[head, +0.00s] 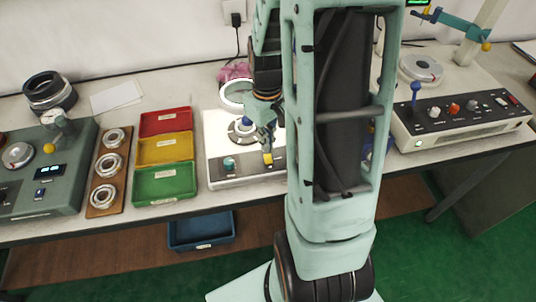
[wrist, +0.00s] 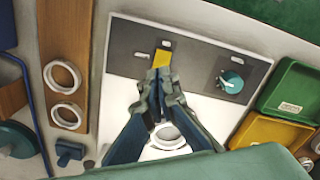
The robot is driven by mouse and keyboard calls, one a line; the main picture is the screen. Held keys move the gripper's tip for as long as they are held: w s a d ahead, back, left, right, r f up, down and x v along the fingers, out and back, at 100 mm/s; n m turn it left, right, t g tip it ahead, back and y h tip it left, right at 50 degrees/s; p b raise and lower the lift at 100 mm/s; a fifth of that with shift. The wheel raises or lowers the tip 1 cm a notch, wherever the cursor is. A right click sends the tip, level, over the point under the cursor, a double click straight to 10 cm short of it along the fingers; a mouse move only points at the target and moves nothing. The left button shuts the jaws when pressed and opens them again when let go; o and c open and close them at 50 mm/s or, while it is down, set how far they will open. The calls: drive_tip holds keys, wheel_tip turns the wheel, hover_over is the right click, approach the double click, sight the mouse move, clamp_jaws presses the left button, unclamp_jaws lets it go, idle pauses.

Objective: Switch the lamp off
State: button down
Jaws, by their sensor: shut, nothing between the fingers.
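The lamp unit is a pale box with a bright white top (head: 216,130) and a white ring head (head: 236,93) behind it. Its dark front panel carries a yellow switch (head: 268,158) and a teal knob (head: 229,163). In the wrist view the yellow switch (wrist: 162,58) and the teal knob (wrist: 230,82) show on the grey panel. My gripper (head: 267,146) is shut and empty, pointing down at the yellow switch. In the wrist view its fingertips (wrist: 160,78) are right at the switch; I cannot tell whether they touch it. A metal ring (wrist: 167,134) lies on the box, partly hidden.
Red (head: 165,121), yellow (head: 165,148) and green (head: 165,184) trays stand left of the lamp. Further left are a wooden board (head: 97,202) with rings and a green instrument (head: 75,170). A control console (head: 470,125) stands right, beyond my arm.

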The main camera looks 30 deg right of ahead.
sight(267, 155)
wheel_tip(267, 155, up, 5)
drive_tip(key=p, duration=0.3)
idle(0.6)
